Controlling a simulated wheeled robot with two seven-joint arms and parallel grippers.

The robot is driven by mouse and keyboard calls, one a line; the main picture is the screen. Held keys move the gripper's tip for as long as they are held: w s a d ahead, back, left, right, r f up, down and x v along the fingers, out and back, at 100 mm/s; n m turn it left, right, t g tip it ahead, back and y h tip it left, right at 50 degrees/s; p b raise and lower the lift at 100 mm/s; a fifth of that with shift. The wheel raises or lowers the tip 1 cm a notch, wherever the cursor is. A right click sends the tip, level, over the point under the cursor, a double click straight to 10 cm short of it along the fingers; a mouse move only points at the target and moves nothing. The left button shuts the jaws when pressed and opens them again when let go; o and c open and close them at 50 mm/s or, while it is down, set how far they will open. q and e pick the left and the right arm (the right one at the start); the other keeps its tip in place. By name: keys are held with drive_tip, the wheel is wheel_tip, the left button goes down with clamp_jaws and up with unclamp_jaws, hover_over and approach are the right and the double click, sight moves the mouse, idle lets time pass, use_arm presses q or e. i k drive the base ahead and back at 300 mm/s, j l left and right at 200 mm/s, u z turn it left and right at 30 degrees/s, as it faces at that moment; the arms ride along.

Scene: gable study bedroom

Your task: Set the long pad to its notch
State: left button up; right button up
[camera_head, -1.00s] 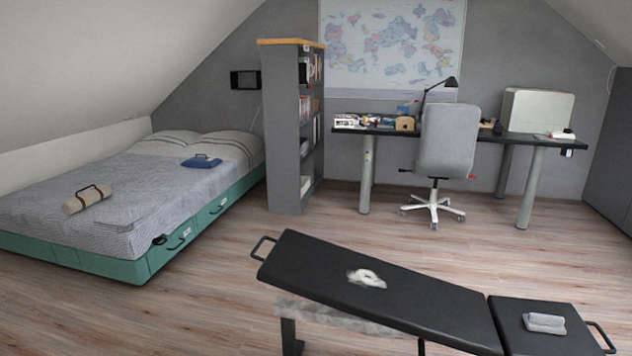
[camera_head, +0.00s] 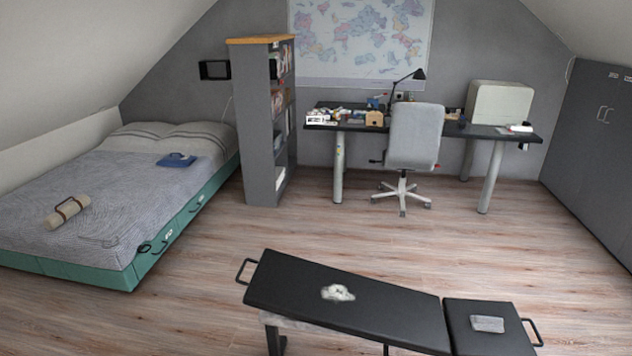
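The long black pad (camera_head: 385,319) of a bench lies in the lower middle of the head view. It is tilted, its left end higher than its right. A metal handle (camera_head: 243,271) sticks out at its left end. A white crumpled cloth (camera_head: 338,293) lies on it. A shorter black pad (camera_head: 485,340) adjoins its right end and bears a folded grey cloth (camera_head: 487,324). A dark leg (camera_head: 275,341) shows under the long pad. The notch cannot be made out. Neither gripper is in view.
Open wooden floor (camera_head: 330,225) lies beyond the bench. A bed (camera_head: 110,220) with a rolled mat (camera_head: 68,212) is at the left. A grey shelf (camera_head: 258,130), a desk (camera_head: 488,132) and a swivel chair (camera_head: 413,135) stand at the back, grey cabinets (camera_head: 592,140) at the right.

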sight(282, 283)
drive_tip(key=z, duration=1.05)
drive_tip(key=k+j+u, duration=0.2)
drive_tip(key=j, duration=0.4)
drive_tip(key=j+u, duration=0.2)
drive_tip(key=j, duration=0.4)
drive_tip(key=k+j+u, duration=0.2)
drive_tip(key=j, duration=0.4)
drive_tip(key=i+l, duration=0.9)
drive_tip(key=i+u, duration=0.05)
drive_tip(key=i, duration=0.05)
